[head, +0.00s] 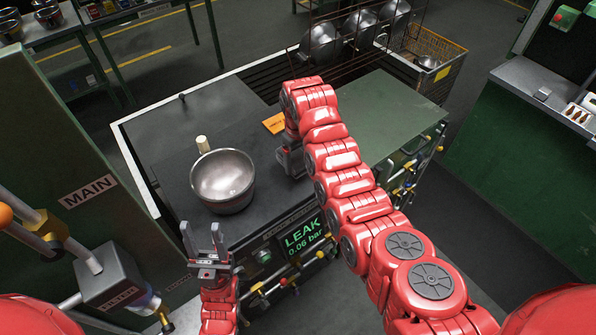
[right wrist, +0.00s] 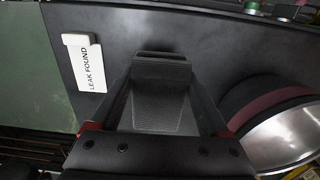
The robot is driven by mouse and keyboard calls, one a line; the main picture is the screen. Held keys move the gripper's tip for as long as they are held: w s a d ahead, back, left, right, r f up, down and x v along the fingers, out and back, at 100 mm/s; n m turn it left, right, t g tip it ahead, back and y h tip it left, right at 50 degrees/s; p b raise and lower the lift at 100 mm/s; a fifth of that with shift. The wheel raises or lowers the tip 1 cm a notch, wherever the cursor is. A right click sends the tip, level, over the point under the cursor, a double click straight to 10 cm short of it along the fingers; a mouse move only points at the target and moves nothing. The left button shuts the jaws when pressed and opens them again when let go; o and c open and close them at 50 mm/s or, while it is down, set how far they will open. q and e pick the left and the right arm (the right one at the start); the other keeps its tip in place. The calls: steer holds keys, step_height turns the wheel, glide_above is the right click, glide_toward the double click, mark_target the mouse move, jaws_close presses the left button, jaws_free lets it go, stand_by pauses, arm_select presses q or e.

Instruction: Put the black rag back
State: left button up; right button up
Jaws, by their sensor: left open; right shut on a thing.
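My right gripper (head: 288,160) is low over the dark worktop, just right of the metal pot. In the right wrist view its fingers (right wrist: 162,118) are shut on a dark, finely ribbed piece, which looks like the black rag (right wrist: 160,92). The rag lies close to or on the worktop; I cannot tell whether it touches. In the head view the rag is hidden by the gripper or blends into the dark surface. My left gripper (head: 205,243) is open and empty, fingers up, in front of the pot near the worktop's front edge.
The metal pot (head: 223,178) stands on the worktop (head: 215,112), with a pale cylinder (head: 202,144) behind it. A "LEAK FOUND" card (right wrist: 90,66) lies beside the rag. Pots (head: 322,45) hang on a rack behind; a wire basket (head: 430,62) is right.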

steer(key=shift+w+a+f, duration=0.1)
step_height(320, 180, down, 2)
steer(key=shift+w+f+p, duration=0.1)
steer(key=shift+f+p, duration=0.05)
steer(key=shift+p, duration=0.8)
steer(key=shift+f, duration=0.5)
steer(key=shift+f, duration=0.15)
steer(key=o, duration=1.5)
steer(key=shift+r, duration=0.2)
